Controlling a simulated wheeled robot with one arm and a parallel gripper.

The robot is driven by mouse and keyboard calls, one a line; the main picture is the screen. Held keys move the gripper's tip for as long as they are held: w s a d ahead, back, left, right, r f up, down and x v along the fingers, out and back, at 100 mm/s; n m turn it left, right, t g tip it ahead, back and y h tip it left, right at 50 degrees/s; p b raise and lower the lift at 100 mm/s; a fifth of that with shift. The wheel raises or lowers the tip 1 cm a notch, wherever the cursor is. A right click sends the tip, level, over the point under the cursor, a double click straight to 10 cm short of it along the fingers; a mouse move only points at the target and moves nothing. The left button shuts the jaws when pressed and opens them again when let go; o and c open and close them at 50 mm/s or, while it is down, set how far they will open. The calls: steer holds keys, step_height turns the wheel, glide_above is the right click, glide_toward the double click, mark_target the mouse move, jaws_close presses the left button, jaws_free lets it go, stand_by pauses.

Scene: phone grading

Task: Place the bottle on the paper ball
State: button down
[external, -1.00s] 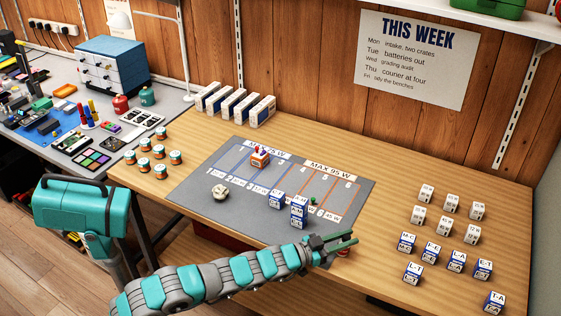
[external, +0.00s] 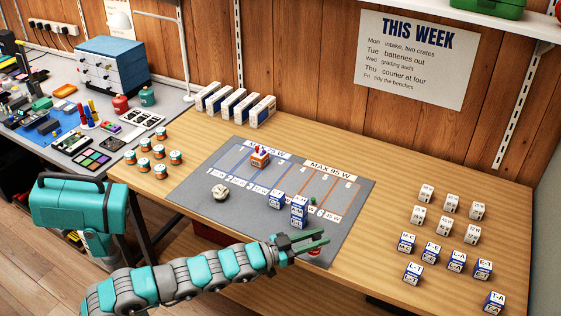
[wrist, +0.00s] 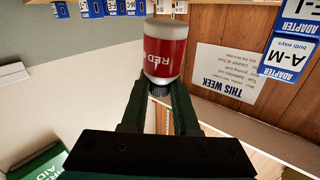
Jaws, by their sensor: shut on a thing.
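My gripper (external: 318,241) is shut on the bottle near the table's front edge. In the wrist view the bottle (wrist: 166,50) is white with a red label reading "RED" and a dark neck, which lies between my fingertips (wrist: 160,92). In the external view only a small red and white part of the bottle (external: 315,253) shows, just below the fingers. The paper ball (external: 220,192), a crumpled off-white lump, rests on the left part of the grey mat (external: 190,194). My gripper is to the right of it and nearer the front, well apart from it.
Blue and white boxes (external: 298,210) stand on the mat between my gripper and the ball. An orange block (external: 260,159) sits behind them. Several small jars (external: 160,172) stand left of the mat, and several white and blue cubes (external: 432,252) stand at right.

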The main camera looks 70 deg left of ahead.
steer(key=s, duration=0.6)
steer(key=shift+s+d+r, duration=0.25)
steer(key=shift+s+r, duration=0.05)
